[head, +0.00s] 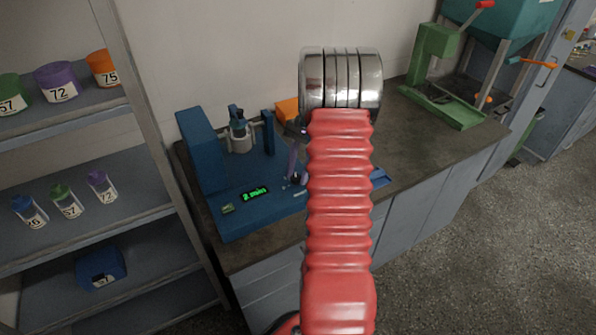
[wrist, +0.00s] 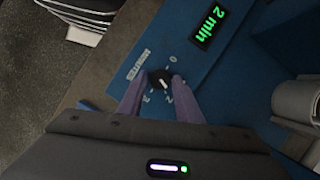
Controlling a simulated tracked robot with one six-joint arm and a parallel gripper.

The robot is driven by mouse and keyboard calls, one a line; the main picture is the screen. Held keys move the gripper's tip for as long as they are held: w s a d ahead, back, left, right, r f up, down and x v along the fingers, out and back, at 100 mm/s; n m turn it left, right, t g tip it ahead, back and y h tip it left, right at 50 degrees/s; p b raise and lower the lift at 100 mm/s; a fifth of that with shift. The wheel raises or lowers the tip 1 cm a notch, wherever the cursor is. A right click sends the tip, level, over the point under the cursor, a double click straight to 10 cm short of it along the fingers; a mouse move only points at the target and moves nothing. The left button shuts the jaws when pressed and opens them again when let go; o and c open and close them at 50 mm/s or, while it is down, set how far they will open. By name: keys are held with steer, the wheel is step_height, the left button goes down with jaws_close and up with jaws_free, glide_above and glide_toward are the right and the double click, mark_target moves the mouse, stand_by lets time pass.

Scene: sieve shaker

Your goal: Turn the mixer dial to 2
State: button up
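The mixer is a blue machine (head: 250,222) on the bench, and its green display (head: 255,194) reads "2 min". The display also shows in the wrist view (wrist: 207,23). The dial (wrist: 160,80) is a small black knob with a white pointer mark, on a blue panel with white numbers and the word "MINUTES". The pointer slants toward the lower right in the wrist view. My gripper (wrist: 160,82) has its two purple fingers on either side of the dial, with narrow gaps seeming to show. In the head view my red arm hides part of the mixer.
A grey clamped vessel (head: 240,135) sits in the mixer. An orange object (head: 288,110) lies behind my arm. A green stand (head: 440,85) is at the bench's right end. Shelves with labelled containers (head: 57,82) stand at left.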

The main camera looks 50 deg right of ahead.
steer(key=c, duration=0.7)
steer(key=shift+o, duration=0.2)
steer(key=shift+m, duration=0.3)
steer(key=shift+s+m+t, duration=0.1)
steer(key=shift+m+t, duration=0.4)
steer(key=shift+m, duration=0.4)
steer(key=o, duration=1.1)
steer(key=shift+c, duration=0.2)
